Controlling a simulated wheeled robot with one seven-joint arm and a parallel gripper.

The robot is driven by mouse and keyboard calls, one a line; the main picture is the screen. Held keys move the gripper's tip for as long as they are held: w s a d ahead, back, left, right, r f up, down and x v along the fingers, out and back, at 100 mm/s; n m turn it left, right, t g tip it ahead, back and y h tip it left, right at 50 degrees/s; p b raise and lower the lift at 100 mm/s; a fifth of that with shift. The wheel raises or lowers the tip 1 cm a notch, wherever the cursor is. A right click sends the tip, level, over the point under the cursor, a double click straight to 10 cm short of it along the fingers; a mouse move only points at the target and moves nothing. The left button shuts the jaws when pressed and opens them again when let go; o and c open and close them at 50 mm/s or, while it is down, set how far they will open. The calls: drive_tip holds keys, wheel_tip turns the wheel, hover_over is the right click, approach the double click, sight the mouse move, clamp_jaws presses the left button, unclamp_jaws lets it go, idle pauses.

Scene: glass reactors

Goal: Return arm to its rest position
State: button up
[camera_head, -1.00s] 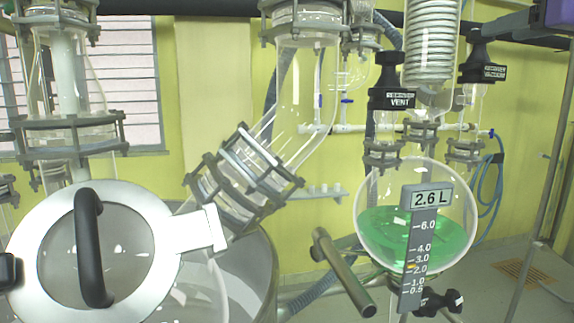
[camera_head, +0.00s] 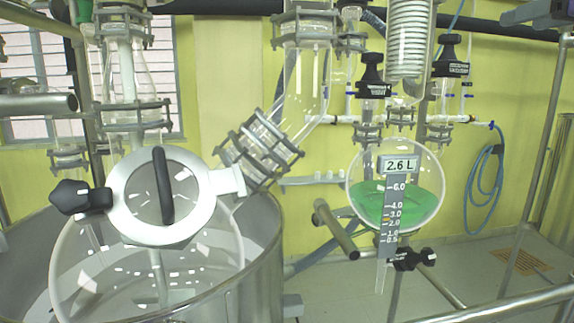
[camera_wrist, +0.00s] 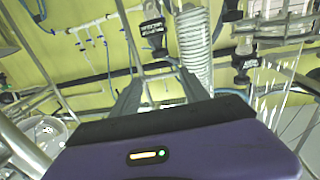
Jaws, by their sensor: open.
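My gripper (camera_wrist: 158,92) shows in the wrist view as two grey fingers standing apart above its purple body. It is open, with nothing held between the fingers. Behind the fingers are a coiled glass condenser (camera_wrist: 193,40) and a black-capped valve (camera_wrist: 152,32). In the head view the fingers are not visible.
A glass reactor vessel with a round white-rimmed lid (camera_head: 207,208) and black handle stands at the left. A round flask (camera_head: 431,170) with green liquid hangs at the right, its display reading 2.6 L. Metal rails (camera_head: 500,303) cross the lower right. Open floor shows behind.

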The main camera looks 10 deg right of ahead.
wheel_tip(320, 180, up, 6)
drive_tip(key=s+t, duration=0.2)
drive_tip(key=t, duration=0.2)
wheel_tip(320, 180, down, 22)
drive_tip(key=m+t+h, duration=0.2)
drive_tip(key=m+h, duration=0.2)
drive_tip(key=h, duration=0.1)
drive_tip(key=s+a+f+m+g+h, duration=0.1)
drive_tip(key=s+a+f, duration=0.25)
drive_tip(key=f, duration=0.65)
drive_tip(key=s+a+f+m+h, duration=0.1)
drive_tip(key=s+a+f, duration=0.25)
drive_tip(key=f, duration=0.65)
drive_tip(key=s+a+f+n+g+y, duration=0.2)
drive_tip(key=s+a+f, duration=1)
drive_tip(key=f, duration=0.4)
drive_tip(key=s+a+f+n+g+y, duration=0.1)
drive_tip(key=s+a+f+g+y, duration=0.1)
drive_tip(key=s+f, duration=0.2)
drive_tip(key=s+a+f+n+g+y, duration=0.2)
drive_tip(key=s+a+f, duration=0.1)
drive_tip(key=s, duration=0.7)
drive_tip(key=s+a+f+n+g+y, duration=0.1)
drive_tip(key=s+a+f+g+y, duration=0.1)
drive_tip(key=s, duration=0.5)
wheel_tip(320, 180, down, 3)
drive_tip(key=shift+s+a+r+n, duration=0.15)
drive_tip(key=shift+s+a+n, duration=0.25)
drive_tip(key=shift+a, duration=0.35)
